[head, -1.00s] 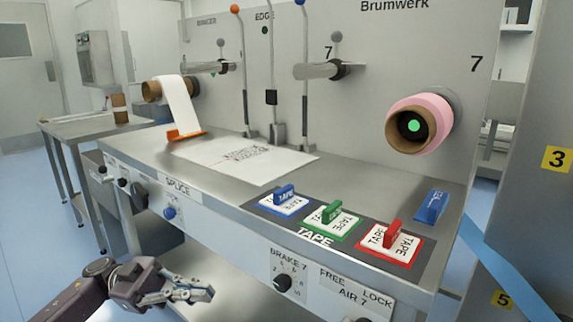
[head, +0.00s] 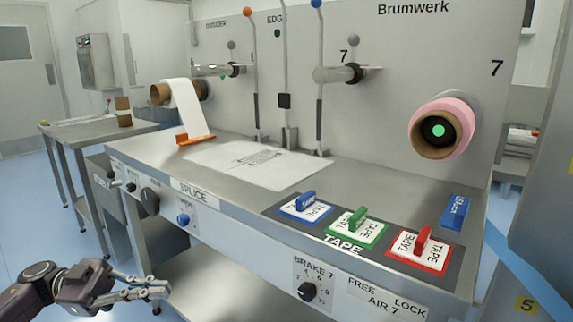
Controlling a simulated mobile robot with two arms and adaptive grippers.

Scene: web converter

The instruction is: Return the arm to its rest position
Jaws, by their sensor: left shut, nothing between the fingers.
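My left gripper (head: 157,290) is at the lower left in the head view, its arm coming in from the left edge. It is shut and empty, in front of and below the machine's steel bench (head: 160,165), touching nothing that I can see. My right gripper is not in view.
The bench front carries knobs, among them a blue knob (head: 183,219) and the brake knob (head: 307,291). Blue (head: 306,207), green (head: 356,228) and red (head: 420,249) tape pads lie on top. A pink roll (head: 458,128) sticks out from the panel. A side table (head: 70,130) stands at left.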

